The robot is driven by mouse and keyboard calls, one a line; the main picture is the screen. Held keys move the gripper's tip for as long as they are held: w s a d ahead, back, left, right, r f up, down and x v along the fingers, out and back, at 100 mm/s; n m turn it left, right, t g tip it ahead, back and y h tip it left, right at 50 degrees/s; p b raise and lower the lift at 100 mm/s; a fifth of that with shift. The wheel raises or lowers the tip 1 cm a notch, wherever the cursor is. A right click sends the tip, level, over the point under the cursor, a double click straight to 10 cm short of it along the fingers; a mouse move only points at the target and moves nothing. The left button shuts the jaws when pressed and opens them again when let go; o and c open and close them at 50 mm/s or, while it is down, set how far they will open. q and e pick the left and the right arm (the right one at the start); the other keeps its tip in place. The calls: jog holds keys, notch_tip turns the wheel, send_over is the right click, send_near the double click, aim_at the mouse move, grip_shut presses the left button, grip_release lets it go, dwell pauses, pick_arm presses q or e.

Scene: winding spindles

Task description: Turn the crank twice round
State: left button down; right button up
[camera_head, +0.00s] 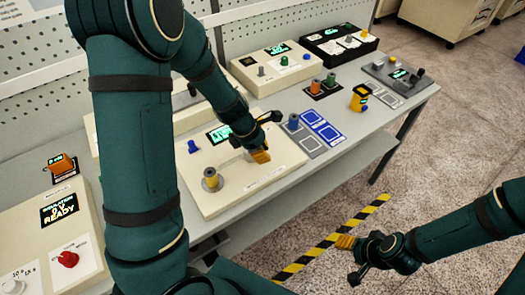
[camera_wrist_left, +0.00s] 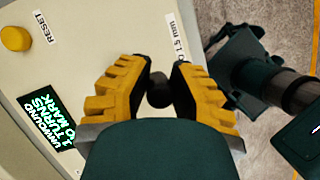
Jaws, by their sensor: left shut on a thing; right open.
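The cream winding unit (camera_head: 235,183) stands on the bench with a green-lit display (camera_head: 219,133). In the left wrist view the display (camera_wrist_left: 47,117) reads "UNWOUND" and "TURNS TO MARK". My left gripper (camera_head: 262,155) is over the unit's right part. In the left wrist view its yellow fingers (camera_wrist_left: 160,88) are shut on the dark crank knob (camera_wrist_left: 159,92). The crank's arm is mostly hidden by the gripper. My right gripper (camera_head: 345,242) is open and empty, out over the floor.
A blue knob (camera_head: 194,147) stands on the unit. A red-knobbed box (camera_head: 68,258) is at lower left. Striped tape (camera_head: 330,240) marks the floor.

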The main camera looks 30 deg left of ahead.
pick_arm(q)
jog(key=shift+s, duration=0.1)
